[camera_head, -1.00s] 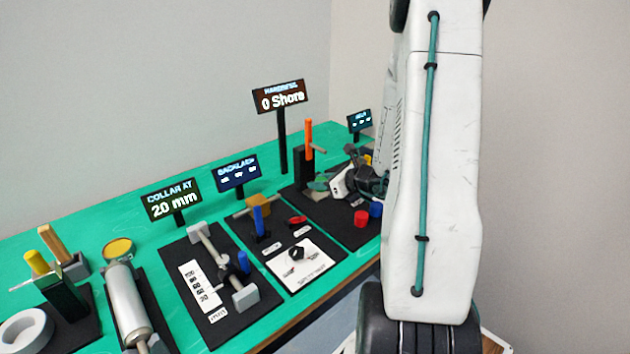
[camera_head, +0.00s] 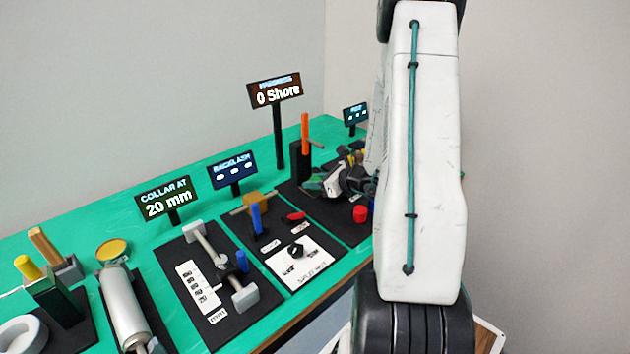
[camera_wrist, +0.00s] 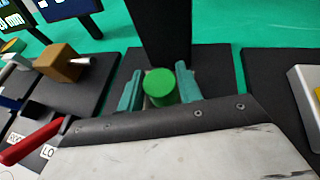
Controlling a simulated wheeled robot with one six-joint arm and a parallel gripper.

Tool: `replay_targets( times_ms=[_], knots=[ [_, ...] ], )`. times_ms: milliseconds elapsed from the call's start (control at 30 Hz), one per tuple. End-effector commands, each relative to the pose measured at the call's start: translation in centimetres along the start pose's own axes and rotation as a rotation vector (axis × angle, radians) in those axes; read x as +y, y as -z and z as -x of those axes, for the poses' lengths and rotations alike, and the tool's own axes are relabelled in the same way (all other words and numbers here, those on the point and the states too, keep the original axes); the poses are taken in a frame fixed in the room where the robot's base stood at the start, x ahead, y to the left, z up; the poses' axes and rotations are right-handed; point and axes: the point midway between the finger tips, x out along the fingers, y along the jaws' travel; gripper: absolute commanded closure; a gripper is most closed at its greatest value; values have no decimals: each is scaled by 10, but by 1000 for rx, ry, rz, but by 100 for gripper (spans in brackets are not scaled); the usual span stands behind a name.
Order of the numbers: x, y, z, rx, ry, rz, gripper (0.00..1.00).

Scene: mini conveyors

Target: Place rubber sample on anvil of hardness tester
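The rubber sample looks to be the green cylinder (camera_wrist: 160,86) between the two teal fingertips of my gripper (camera_wrist: 160,88) in the wrist view. The fingers flank it closely, with no clear gap, so my gripper appears shut on it. The hardness tester is the dark upright post with an orange lever (camera_head: 305,134) in the head view; its dark column (camera_wrist: 165,35) rises just behind the sample in the wrist view. My gripper (camera_head: 325,186) is low in front of this post. The anvil is not clearly visible; I cannot tell whether the sample touches it.
The hardness sign (camera_head: 275,92) reads 0 Shore. A red cylinder (camera_head: 360,214) stands on the dark mat near my gripper. To the left are a red lever (camera_wrist: 32,141), an ochre block (camera_wrist: 60,63) and the collar fixture (camera_head: 220,260).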

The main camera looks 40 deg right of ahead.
Motion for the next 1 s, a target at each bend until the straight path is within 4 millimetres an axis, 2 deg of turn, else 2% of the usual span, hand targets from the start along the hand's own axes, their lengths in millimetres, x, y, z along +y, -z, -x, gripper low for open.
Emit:
replay_targets(
  times_ms=[433,567,800,1000],
  knots=[
    [-1,-3,5,0,2,0,47],
    [-2,-3,26,0,6,0,47],
    [-1,-3,79,-1,5,1,47],
    [-1,-3,110,0,4,-1,47]
  ],
)
